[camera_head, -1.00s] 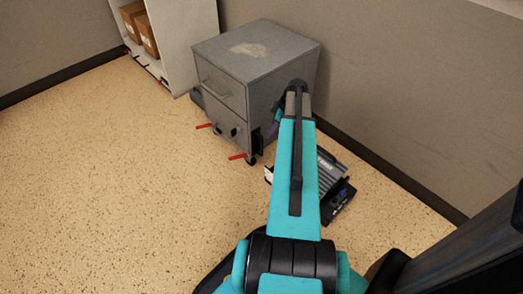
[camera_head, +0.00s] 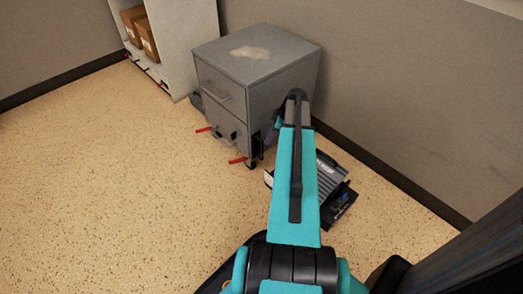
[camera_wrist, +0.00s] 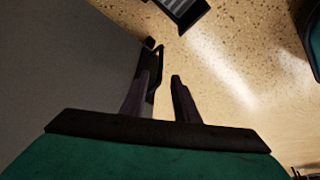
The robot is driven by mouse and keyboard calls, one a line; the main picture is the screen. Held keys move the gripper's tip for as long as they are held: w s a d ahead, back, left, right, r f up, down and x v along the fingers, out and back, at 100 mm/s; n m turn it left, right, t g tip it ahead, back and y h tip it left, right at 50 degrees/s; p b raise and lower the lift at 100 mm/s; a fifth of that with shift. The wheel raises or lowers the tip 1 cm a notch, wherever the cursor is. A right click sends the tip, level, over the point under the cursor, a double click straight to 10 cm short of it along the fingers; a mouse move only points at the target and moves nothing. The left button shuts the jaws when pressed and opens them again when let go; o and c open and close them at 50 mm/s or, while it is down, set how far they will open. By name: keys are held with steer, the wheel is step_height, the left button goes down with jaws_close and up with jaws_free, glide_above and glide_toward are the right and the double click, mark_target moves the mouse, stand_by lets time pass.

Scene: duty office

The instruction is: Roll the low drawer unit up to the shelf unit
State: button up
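The low drawer unit (camera_head: 222,85) is a grey two-drawer cabinet with bar handles and a pale patch on top. It stands upright near the wall, a little right of the white shelf unit (camera_head: 178,45), with a narrow gap between them. Red levers (camera_head: 238,160) stick out at its base.
A dark grey device (camera_head: 322,180) lies on the floor right of the cabinet, close to my arm. Cardboard boxes (camera_head: 148,40) sit on the shelf unit. The wall (camera_head: 400,110) runs close behind the cabinet. The speckled floor (camera_head: 110,190) at the left is clear.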

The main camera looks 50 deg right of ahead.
steer(key=b, duration=0.3)
glide_above(262, 158)
steer(key=f, duration=0.9)
steer(key=shift+w+d+f, duration=0.1)
steer(key=shift+w+d, duration=0.1)
steer(key=shift+d, duration=0.05)
